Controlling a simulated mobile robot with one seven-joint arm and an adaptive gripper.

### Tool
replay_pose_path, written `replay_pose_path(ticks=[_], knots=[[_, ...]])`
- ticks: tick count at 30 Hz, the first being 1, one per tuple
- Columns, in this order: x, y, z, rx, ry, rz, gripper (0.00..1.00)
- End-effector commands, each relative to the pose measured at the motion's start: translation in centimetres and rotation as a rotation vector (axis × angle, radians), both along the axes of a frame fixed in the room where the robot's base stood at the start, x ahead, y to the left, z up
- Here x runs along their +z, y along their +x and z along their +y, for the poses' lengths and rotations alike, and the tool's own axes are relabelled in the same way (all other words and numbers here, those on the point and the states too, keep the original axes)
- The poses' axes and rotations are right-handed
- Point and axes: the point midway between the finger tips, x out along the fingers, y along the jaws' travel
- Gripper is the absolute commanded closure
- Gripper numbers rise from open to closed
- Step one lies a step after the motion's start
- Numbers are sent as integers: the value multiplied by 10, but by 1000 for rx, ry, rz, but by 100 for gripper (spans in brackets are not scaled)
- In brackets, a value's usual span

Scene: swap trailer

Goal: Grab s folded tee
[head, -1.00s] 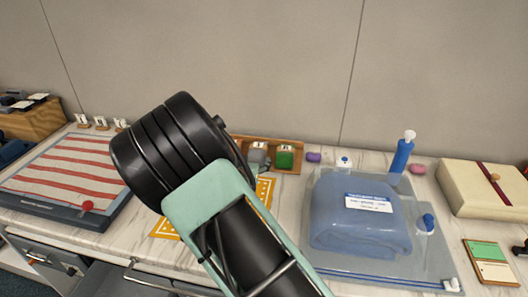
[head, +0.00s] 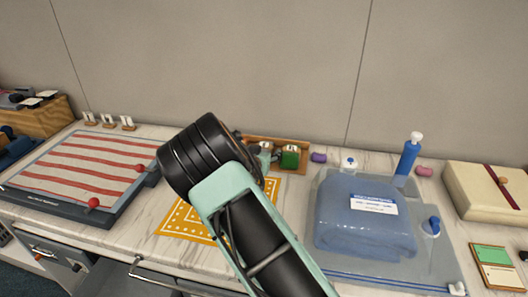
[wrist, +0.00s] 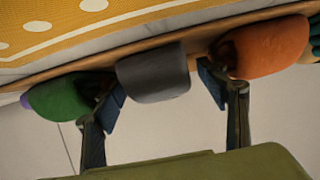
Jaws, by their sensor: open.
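Several small folded, rounded cloth bundles sit in a shallow wooden tray (head: 304,150) at the back of the counter. The green bundle (head: 290,158) shows a small white tag, too small to read. In the wrist view a grey bundle (wrist: 153,75) lies between the green bundle (wrist: 60,98) and an orange bundle (wrist: 268,48). I cannot tell by any mark which one is the S tee. My gripper (wrist: 163,92) is open and empty, with its fingertips on either side of the grey bundle. Contact cannot be told. In the head view my arm hides most of the tray.
A yellow patterned cloth (head: 190,222) lies in front of the tray. A large blue folded bundle (head: 350,225) with a label lies on a grey mat at right, near a blue bottle (head: 408,158). A striped board (head: 80,165) lies at left.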

Motion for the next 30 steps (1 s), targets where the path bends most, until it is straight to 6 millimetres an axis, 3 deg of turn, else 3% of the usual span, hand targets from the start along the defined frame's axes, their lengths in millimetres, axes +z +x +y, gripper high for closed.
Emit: replay_pose_path(ticks=[2,14,24,30], knots=[[0,0,0,0,0,0,37],[0,0,0,0,0,0,81],[4,0,0,0,1,-2,82],[27,0,1,1,2,-4,82]])
